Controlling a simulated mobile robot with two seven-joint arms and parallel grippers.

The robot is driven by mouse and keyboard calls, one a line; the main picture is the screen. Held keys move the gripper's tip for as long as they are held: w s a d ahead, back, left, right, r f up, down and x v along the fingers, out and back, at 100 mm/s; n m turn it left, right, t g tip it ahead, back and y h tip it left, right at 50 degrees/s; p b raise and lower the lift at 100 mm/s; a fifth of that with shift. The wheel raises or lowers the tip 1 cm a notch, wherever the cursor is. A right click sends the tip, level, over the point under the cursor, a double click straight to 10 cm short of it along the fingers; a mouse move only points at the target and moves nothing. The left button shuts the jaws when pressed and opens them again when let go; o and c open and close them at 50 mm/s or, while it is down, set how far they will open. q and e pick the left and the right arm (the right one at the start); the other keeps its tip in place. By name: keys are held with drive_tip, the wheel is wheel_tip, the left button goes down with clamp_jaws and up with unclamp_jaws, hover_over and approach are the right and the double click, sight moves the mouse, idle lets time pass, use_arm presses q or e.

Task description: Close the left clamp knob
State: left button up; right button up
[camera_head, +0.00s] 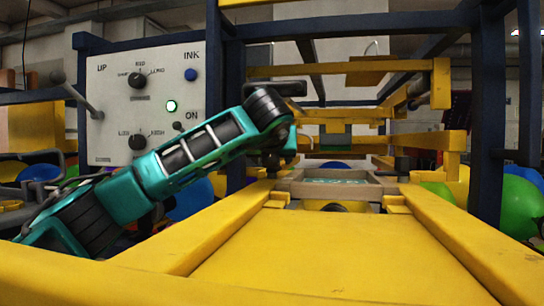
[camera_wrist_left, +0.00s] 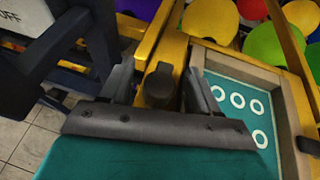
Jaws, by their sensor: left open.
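The left clamp knob (camera_wrist_left: 159,88) is a dark, rounded knob on the yellow rail beside the screen frame. In the left wrist view it stands between the two fingers of my left gripper (camera_wrist_left: 157,74). The gripper is open, with one finger on each side of the knob; I cannot tell whether either finger touches it. In the head view my left arm reaches in from the left, and its wrist (camera_head: 270,118) is above the left side of the frame, mostly hiding the knob and fingers. The right clamp knob (camera_head: 402,165) is at the frame's right side. My right gripper is not in view.
The wooden screen frame (camera_wrist_left: 237,63) holds a teal screen with white rings. A control panel (camera_head: 145,100) with dials and a green light stands at left. Yellow rails (camera_head: 470,240) flank a clear yellow board (camera_head: 320,255). Colored balloons (camera_head: 520,205) lie around.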

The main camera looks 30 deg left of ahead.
use_arm(q)
drive_tip(key=shift+c, duration=0.2)
drive_tip(key=c, duration=0.9)
